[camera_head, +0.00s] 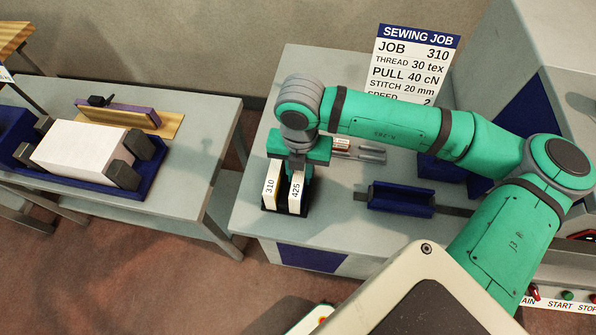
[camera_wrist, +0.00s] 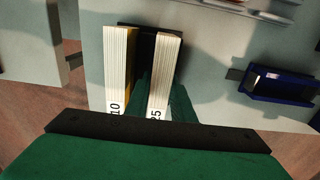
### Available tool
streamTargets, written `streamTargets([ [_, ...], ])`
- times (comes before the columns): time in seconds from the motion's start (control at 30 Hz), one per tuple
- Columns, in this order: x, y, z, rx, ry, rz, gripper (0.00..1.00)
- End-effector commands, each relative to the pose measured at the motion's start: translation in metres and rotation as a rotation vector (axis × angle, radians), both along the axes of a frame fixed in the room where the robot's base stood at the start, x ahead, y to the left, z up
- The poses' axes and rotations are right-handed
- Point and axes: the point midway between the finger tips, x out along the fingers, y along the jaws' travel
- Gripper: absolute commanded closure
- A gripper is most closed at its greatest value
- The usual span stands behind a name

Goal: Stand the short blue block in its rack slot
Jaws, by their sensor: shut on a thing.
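My gripper (camera_wrist: 165,104) is over the small dark rack (camera_head: 285,212) at the left front of the grey table. Its green fingers lie on either side of a pale, page-edged block marked 425 (camera_head: 296,193), shut on it. This block (camera_wrist: 164,72) stands roughly upright at the rack; whether its foot rests on the floor of the slot is hidden. A second block marked 310 (camera_head: 270,186) stands to its left, with a yellow side (camera_wrist: 132,75) in the wrist view. No blue face shows on the held block; its sides are mostly covered by the fingers.
A blue trough (camera_head: 400,200) sits right of the rack, and a grey holder (camera_head: 365,153) lies behind. A job sign (camera_head: 415,62) stands at the back. On the left table, a blue tray (camera_head: 60,187) holds a white block (camera_head: 80,150); a purple piece (camera_head: 120,110) lies behind.

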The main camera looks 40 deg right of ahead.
Motion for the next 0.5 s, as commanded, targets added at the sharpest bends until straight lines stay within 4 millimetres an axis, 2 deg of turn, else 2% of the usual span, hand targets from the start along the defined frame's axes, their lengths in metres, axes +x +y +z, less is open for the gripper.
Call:
streamTargets([
  [0.33,-0.0017,-0.0033,-0.0027,-0.001,-0.001,-0.008,1.0],
  [0.37,-0.0016,-0.0031,-0.0031,0.0,0.0,-0.008,0.76],
  [0.4,-0.0013,-0.0027,-0.0029,-0.001,-0.001,-0.006,0.66],
  [0.43,-0.0011,-0.0023,-0.0028,-0.001,-0.001,-0.006,0.6],
  [0.5,-0.0007,-0.0016,-0.0028,-0.001,-0.001,-0.004,0.6],
])
